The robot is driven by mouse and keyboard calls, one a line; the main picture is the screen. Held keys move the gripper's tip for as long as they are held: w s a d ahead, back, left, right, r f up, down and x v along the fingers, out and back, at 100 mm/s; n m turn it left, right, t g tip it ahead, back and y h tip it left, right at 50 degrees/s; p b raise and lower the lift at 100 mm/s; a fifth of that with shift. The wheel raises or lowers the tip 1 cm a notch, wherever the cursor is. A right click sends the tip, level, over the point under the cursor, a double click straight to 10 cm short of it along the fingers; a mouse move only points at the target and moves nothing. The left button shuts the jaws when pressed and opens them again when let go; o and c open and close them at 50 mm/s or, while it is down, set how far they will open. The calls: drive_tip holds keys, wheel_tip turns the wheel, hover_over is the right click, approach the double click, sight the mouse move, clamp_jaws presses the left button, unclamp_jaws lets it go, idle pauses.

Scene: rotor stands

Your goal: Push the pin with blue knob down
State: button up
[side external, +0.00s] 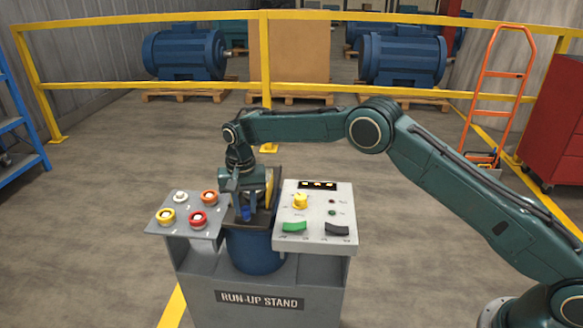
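A small blue knob (246,214) shows at the middle of the grey run-up stand (255,297), just above the front of a blue drum-shaped body (255,252). The pin under the knob cannot be made out. My gripper (243,208) points down right over the knob, at or very close to it. Its fingers are small and dark here, so I cannot tell whether they are open, shut or touching the knob.
A tilted left panel (180,226) carries several round buttons. A yellow railing (350,90) stands behind.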

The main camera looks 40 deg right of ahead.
sight(245, 208)
drive_tip(key=o, duration=0.3)
drive_tip(key=shift+f, duration=0.15)
drive_tip(key=shift+o, duration=0.2)
wheel_tip(245, 208, up, 14)
idle(0.5)
idle(0.3)
